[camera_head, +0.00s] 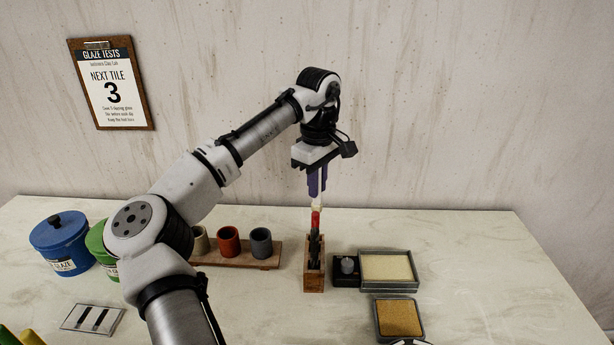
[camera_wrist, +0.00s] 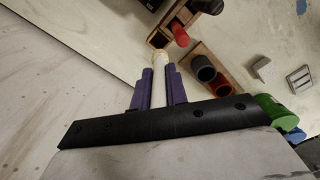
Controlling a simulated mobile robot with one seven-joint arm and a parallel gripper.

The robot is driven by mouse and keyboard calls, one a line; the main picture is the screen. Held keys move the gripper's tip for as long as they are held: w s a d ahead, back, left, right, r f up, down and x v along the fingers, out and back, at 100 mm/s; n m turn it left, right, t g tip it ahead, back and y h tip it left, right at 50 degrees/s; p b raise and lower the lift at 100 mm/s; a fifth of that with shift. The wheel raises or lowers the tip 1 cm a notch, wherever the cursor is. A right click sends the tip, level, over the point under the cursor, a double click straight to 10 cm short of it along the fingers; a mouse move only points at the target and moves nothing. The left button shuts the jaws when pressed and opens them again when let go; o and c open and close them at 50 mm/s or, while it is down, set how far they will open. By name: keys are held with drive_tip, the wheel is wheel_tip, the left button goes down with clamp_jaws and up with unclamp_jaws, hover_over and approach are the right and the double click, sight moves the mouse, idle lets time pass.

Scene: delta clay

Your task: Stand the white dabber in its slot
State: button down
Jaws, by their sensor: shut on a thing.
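My gripper (camera_head: 317,190), with purple fingers, points down over the wooden holder (camera_head: 314,284). It is shut on the white dabber (camera_wrist: 159,92), which hangs roughly upright between the fingers with its pale tip below them. In the head view the dabber's lower end is just above or behind a red-topped dabber (camera_head: 315,220) standing in the holder; I cannot tell whether they touch. Dark dabber parts (camera_head: 314,250) also show in the holder. In the wrist view the holder (camera_wrist: 158,38) lies just beyond the white tip, and its slots are partly hidden.
A wooden rack (camera_head: 235,262) with several cups stands left of the holder. A dark block with a grey knob (camera_head: 347,265), a pale tray (camera_head: 388,268) and a tan pad (camera_head: 398,318) lie to the right. Blue (camera_head: 62,243) and green (camera_head: 98,240) pots stand far left.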

sight(316, 200)
drive_tip(key=shift+w+a+f, duration=0.1)
drive_tip(key=shift+w+f, duration=0.1)
drive_tip(key=shift+f, duration=0.25)
drive_tip(key=shift+w+a+f, duration=0.1)
drive_tip(key=shift+w+f, duration=0.05)
drive_tip(key=shift+f, duration=0.25)
drive_tip(key=shift+d+f+b, duration=0.1)
drive_tip(key=shift+f+b, duration=1.55)
drive_tip(key=shift+f, duration=0.15)
drive_tip(key=shift+f+b, duration=0.35)
drive_tip(key=shift+f, duration=1.35)
drive_tip(key=shift+f, duration=0.85)
drive_tip(key=shift+s+f, duration=0.1)
drive_tip(key=shift+f, duration=0.2)
